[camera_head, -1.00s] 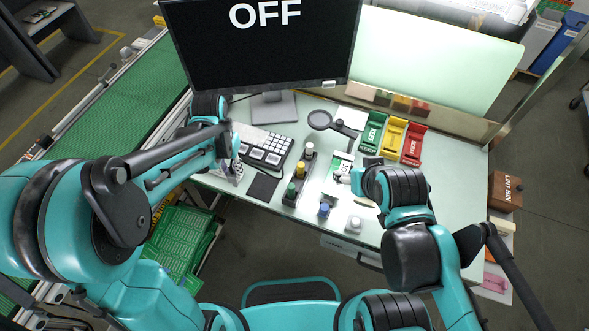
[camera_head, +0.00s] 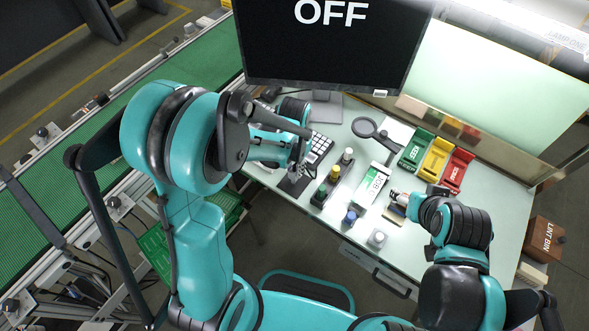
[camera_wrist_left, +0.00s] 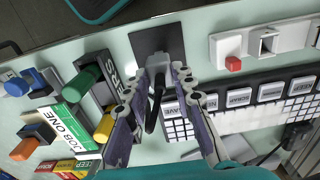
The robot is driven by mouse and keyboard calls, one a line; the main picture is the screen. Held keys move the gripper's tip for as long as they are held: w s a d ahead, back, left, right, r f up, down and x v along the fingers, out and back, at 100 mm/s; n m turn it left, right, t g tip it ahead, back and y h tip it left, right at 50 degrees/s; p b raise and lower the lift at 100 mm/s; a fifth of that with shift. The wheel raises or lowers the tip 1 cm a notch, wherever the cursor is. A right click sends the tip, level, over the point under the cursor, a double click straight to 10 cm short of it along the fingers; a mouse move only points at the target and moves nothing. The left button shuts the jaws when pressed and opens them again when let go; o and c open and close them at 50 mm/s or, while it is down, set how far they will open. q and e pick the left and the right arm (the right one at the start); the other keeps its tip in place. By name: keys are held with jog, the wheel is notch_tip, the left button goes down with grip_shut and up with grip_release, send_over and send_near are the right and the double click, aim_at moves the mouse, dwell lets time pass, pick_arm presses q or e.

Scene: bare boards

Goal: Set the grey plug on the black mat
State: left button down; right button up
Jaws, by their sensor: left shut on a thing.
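My left gripper (camera_wrist_left: 156,88) is shut on the grey plug (camera_wrist_left: 157,78), which shows between the fingertips in the left wrist view, with a dark cable running back from it. The black mat (camera_wrist_left: 150,42) lies just beyond the fingertips there, and the plug overlaps its near edge. Whether the plug touches the mat cannot be told. In the head view, my left gripper (camera_head: 298,172) is over the black mat (camera_head: 288,188) and hides the plug and part of the mat. My right gripper (camera_head: 397,199) is beside the green-and-white card; its fingers are too small to read.
A keypad (camera_wrist_left: 240,103) is right of the mat in the wrist view, with white blocks (camera_wrist_left: 262,45) above it. A rack with coloured cylinders (camera_head: 333,178) and the card (camera_head: 372,184) are to the right in the head view. Green, yellow and red trays (camera_head: 437,158) stand behind.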

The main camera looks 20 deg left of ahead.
pick_arm(q)
jog(key=shift+w+f, duration=0.1)
jog(key=shift+f, duration=0.2)
jog(key=shift+f, duration=0.25)
jog(key=c, duration=1.3)
grip_release()
jog(key=shift+r, duration=0.1)
jog(key=shift+r, duration=0.1)
